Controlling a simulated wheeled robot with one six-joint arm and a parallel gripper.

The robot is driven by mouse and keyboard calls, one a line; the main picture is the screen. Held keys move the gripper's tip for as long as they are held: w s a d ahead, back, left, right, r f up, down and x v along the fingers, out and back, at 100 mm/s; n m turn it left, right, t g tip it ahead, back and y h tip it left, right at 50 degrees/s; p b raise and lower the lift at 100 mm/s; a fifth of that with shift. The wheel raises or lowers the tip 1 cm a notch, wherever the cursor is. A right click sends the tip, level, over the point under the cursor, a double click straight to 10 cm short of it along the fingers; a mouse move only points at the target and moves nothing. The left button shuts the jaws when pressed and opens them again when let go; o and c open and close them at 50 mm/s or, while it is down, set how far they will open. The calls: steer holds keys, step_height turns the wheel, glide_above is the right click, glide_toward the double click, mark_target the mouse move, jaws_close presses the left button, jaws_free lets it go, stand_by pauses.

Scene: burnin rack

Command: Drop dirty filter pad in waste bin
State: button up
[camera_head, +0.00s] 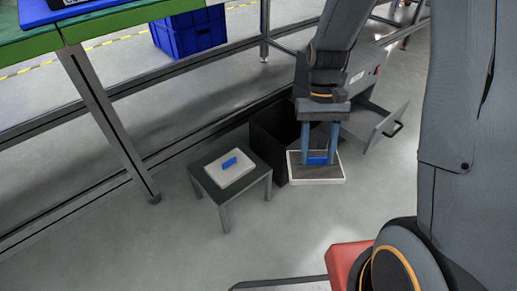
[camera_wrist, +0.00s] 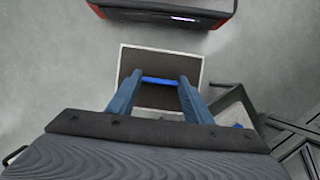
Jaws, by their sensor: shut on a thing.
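My gripper (camera_head: 318,158) is shut on the blue tab of the dirty filter pad (camera_head: 332,174), a flat grey-brown pad in a white frame. In the wrist view my gripper (camera_wrist: 160,82) grips the blue tab at the middle of the pad (camera_wrist: 160,62), which hangs level with grey floor around it. The waste bin (camera_head: 262,150) looks like the open black box just left of and behind the pad in the head view. The pad and my gripper hide part of it. I cannot tell whether the pad overlaps its opening.
A small dark table (camera_head: 252,180) stands left of the bin, bearing a pale pad (camera_head: 216,170) with a blue tab. A grey cabinet with an open drawer (camera_head: 378,124) is close on the right. A green-topped bench (camera_head: 115,20) and blue crate (camera_head: 188,32) are behind.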

steer(key=w+a+f+m+t+y+p, duration=0.15)
steer(key=w+m+t+p, duration=0.4)
steer(key=w+m, duration=0.9)
steer(key=w+d+f+m+t+y+p, duration=0.1)
steer(key=w+f+m+t+p, duration=0.15)
steer(key=w+m+p, duration=0.85)
steer(key=w+f+m+b, duration=0.2)
steer(key=w+f+b, duration=0.3)
steer(key=f+b, duration=0.1)
steer(key=shift+w+b, duration=0.15)
steer(key=shift+b, duration=0.5)
steer(key=shift+m, duration=0.25)
steer(key=o, duration=1.4)
